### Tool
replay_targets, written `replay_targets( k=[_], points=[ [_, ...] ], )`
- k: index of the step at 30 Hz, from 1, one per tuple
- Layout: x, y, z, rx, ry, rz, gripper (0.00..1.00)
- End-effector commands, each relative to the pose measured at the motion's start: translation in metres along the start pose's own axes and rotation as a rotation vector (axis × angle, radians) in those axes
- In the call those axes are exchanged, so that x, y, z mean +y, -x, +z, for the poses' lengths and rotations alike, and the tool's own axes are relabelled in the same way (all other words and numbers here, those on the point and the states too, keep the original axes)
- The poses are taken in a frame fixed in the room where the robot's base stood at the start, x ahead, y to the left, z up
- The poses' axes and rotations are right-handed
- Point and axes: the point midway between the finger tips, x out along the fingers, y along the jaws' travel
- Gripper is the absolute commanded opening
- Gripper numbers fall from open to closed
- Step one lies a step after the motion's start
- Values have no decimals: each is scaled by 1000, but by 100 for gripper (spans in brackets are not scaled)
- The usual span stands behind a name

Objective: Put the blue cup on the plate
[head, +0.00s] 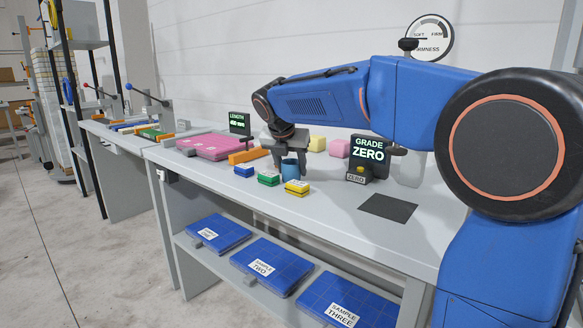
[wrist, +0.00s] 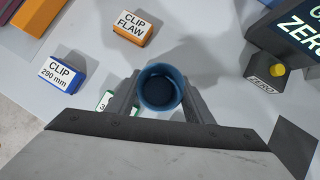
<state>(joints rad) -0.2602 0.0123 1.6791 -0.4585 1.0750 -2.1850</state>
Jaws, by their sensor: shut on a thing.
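The blue cup (head: 291,168) is between the fingers of my gripper (head: 288,150), above the front part of the grey bench. In the wrist view the cup (wrist: 161,88) is seen from above, mouth up, with a dark inside. My gripper (wrist: 160,100) is shut on it, one finger at each side. Whether its base touches the bench I cannot tell. A flat dark grey square plate (head: 388,207) lies on the bench to the right of the cup. Its corner shows at the right edge of the wrist view (wrist: 297,145). Its visible surface is bare.
Blue (head: 243,171), green (head: 268,178) and yellow (head: 297,188) clip blocks lie close by the cup. The GRADE ZERO display (head: 368,152) with its ZERO button stands behind the plate. Pink slabs (head: 211,146) lie at left. Bench around the plate is clear.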

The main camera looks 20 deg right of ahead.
Motion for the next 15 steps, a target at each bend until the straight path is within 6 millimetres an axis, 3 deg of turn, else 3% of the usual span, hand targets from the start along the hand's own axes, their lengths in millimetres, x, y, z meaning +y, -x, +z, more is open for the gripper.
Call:
replay_targets(
  k=[8,9,11,15],
  points=[
    [0,-1,-1,0,0,0,25],
    [0,-2,-1,-1,0,0,49],
    [0,-2,-1,-1,0,0,64],
    [0,-2,-1,-1,0,0,66]
  ],
)
